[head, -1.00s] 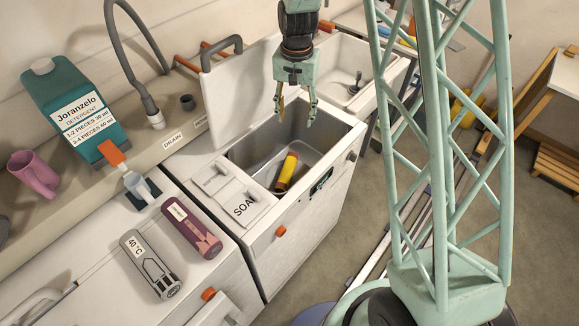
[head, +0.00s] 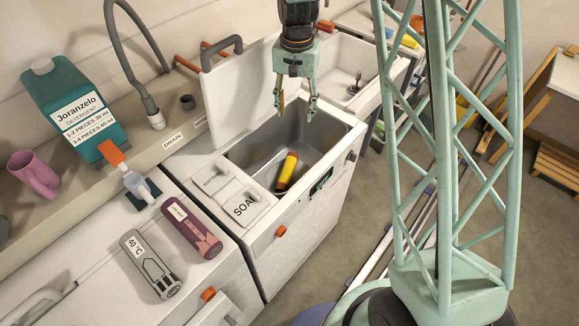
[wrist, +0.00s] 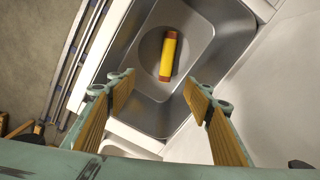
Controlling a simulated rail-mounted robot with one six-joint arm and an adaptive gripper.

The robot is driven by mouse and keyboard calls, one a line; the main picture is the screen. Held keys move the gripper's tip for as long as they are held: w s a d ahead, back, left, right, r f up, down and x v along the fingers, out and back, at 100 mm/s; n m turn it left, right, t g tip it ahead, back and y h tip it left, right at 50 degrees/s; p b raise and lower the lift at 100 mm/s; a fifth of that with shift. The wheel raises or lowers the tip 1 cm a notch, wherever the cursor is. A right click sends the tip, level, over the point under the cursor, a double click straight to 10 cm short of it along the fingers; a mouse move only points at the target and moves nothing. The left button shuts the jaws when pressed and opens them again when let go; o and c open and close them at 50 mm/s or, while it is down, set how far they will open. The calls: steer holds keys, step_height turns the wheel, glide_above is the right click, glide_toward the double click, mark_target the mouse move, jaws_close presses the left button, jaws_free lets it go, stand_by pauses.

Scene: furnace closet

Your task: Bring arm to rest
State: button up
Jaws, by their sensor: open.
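My gripper (head: 296,108) hangs above the open basin of the white washing unit in the head view, pointing down. Its fingers are spread with nothing between them. In the wrist view my gripper (wrist: 164,84) shows both wood-coloured finger pads apart. A yellow cylinder with red-brown ends (head: 286,172) lies on the basin floor, below and clear of the fingers. It also shows in the wrist view as the yellow cylinder (wrist: 168,56), resting in the round hollow of the metal basin (wrist: 200,88).
The raised white lid (head: 235,85) stands behind the basin. A second sink (head: 345,72) is to the right. A grey bottle (head: 150,264), a maroon bottle (head: 192,230), a detergent carton (head: 72,108) and a pink mug (head: 34,174) stand or lie at left. Rails run along the floor at right.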

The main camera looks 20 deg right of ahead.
stand_by(0.4)
steer(key=s+r+n+t+b, duration=0.1)
steer(key=s+r+n+b, duration=0.1)
steer(key=s+r, duration=0.75)
steer(key=s+r+n+t+b, duration=0.1)
steer(key=s+r+b, duration=0.2)
steer(key=s+r, duration=0.65)
steer(key=s+r+n+t+b, duration=0.1)
steer(key=s+r+b, duration=0.1)
steer(key=s, duration=1)
steer(key=s+r+n+t+b, duration=0.1)
steer(key=s+r, duration=0.4)
steer(key=s, duration=0.7)
steer(key=shift+s+n+b, duration=0.35)
steer(key=shift+n+b, duration=0.25)
steer(key=shift+b, duration=0.15)
steer(key=shift+c, duration=0.2)
stand_by(0.9)
